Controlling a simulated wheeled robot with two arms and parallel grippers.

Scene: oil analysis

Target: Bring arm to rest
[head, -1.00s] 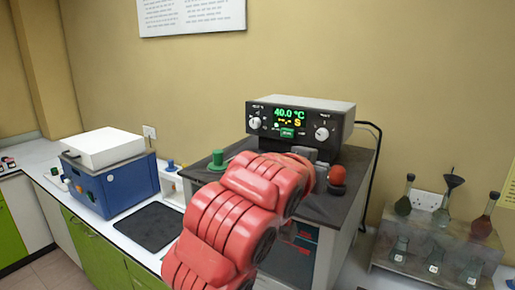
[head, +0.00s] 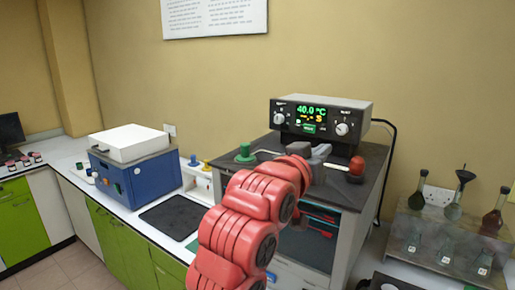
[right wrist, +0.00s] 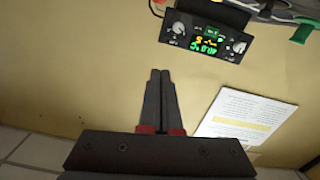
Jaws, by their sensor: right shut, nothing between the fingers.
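My right arm, red and ribbed, rises from the bottom middle of the head view. My right gripper (head: 318,158), grey, is at its far end, in front of the grey bath unit (head: 320,115) with the green 40.0 °C display. In the right wrist view its two dark fingers (right wrist: 160,75) lie side by side, shut and empty, with the display unit (right wrist: 205,30) upside down beyond them. The fingertips are hard to make out in the head view. My left gripper is not in view.
A dark-topped cabinet (head: 372,175) stands under the bath unit, with a red knob (head: 357,166) and a green knob (head: 244,152) beside the arm. A blue box (head: 145,178) is at left. A glass-flask rack (head: 430,240) is at right. A black mat (head: 172,217) lies clear.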

